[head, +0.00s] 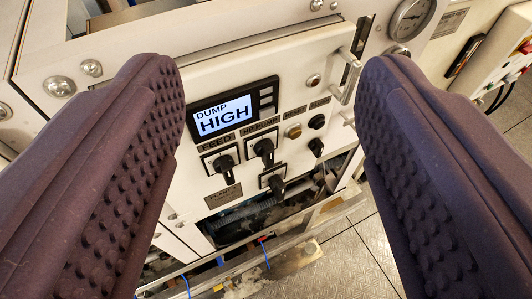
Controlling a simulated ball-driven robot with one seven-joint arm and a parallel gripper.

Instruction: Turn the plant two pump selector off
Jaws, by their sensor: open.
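A white control panel (285,75) faces me in the middle of the head view, with a small plate (222,197) that appears to read PLANT 2. Under the label that reads HP PUMP is a black selector knob (264,150); its pointer angle is too small to read surely. To its left, under FEED, is a similar black knob (224,165). The display (224,115) reads DUMP HIGH. My gripper (272,78) is open and empty, its two ridged purple fingers on either side of the panel, touching no knob.
A metal handle (347,76) stands out at the panel's right edge, near my right finger. Small buttons and knobs (317,121) sit at the panel's right. A gauge (411,18) is at top right. Below are an open bay (240,222) and grey floor (345,265).

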